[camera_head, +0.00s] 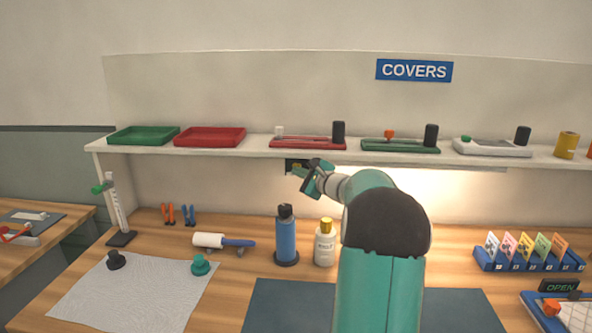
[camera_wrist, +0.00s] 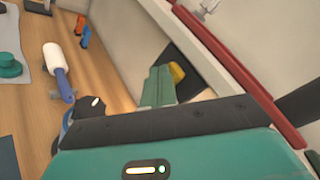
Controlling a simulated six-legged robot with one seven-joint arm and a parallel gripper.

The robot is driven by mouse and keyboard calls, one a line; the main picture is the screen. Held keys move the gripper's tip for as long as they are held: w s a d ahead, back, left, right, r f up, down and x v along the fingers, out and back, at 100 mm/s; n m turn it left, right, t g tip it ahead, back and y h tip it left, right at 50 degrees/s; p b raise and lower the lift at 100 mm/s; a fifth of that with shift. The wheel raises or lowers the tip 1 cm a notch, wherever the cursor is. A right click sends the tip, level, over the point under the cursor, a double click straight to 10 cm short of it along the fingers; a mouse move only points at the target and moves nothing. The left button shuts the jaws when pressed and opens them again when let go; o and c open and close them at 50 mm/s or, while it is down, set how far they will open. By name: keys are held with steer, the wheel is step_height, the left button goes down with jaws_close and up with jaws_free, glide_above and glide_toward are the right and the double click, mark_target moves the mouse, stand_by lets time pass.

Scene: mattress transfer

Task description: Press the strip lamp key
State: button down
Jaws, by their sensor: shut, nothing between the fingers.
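A dark switch plate (camera_head: 289,165) sits under the shelf's front edge, left of my arm. It also shows in the wrist view (camera_wrist: 196,75) as a black panel with a rounded yellow key (camera_wrist: 177,72). My gripper (camera_head: 301,172) is raised in front of this plate. In the wrist view its teal fingers (camera_wrist: 158,72) are together and empty, with their tips right beside the yellow key. I cannot tell whether they touch it. The strip lamp's glow (camera_head: 470,182) lights the wall under the shelf on the right.
The shelf (camera_head: 250,153) above carries green and red trays and several cover stations. A card rack (camera_head: 527,261) stands at right.

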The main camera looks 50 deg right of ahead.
steer(key=shift+s+a, duration=0.25)
steer(key=shift+a, duration=0.05)
steer(key=shift+s+a, duration=0.95)
steer(key=shift+a, duration=0.25)
steer(key=shift+s+a, duration=0.9)
steer(key=shift+a, duration=0.25)
